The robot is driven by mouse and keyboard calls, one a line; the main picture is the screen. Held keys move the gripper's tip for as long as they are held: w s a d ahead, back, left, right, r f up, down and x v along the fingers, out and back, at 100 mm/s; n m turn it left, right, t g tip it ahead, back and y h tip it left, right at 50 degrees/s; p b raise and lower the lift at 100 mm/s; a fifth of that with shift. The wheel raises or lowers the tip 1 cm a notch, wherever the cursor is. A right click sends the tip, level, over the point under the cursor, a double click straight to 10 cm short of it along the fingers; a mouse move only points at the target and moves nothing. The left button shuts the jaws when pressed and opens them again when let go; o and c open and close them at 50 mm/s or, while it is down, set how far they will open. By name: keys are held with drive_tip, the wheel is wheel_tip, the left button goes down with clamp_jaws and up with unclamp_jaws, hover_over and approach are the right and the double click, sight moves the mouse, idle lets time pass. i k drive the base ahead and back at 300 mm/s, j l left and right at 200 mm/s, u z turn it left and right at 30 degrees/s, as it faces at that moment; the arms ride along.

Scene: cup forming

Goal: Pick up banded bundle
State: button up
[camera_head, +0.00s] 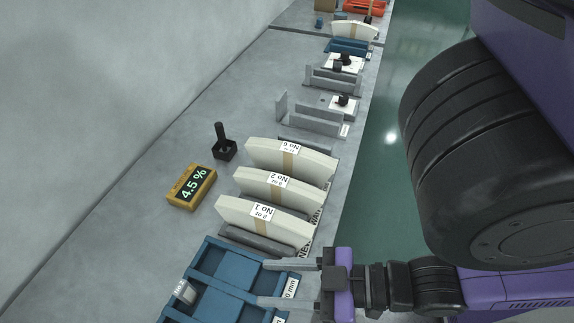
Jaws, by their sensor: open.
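Three white banded bundles stand in a row on the grey bench, each with a tan band and a label. The nearest bundle (240,218) reads No 1, the middle bundle (255,188) reads No 2, and the far bundle (270,157) reads No 6. Another white banded bundle (343,30) stands in a blue holder at the far end. My gripper (262,283) is open at the lower middle, its two fingers apart and pointing left over the blue tray. It is nearer than the No 1 bundle, and I see nothing held between its fingers.
The blue tray (207,262) has compartments and a tag. A yellow meter (191,187) reads 4.5 %. A black holder with an upright handle (223,147) stands behind it. Grey fixtures (316,119) stand farther along the bench. The bench's left side is mostly clear.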

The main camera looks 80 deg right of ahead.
sight(300, 163)
drive_tip(key=k+l+z, duration=0.45)
drive_tip(key=k+l, duration=0.4)
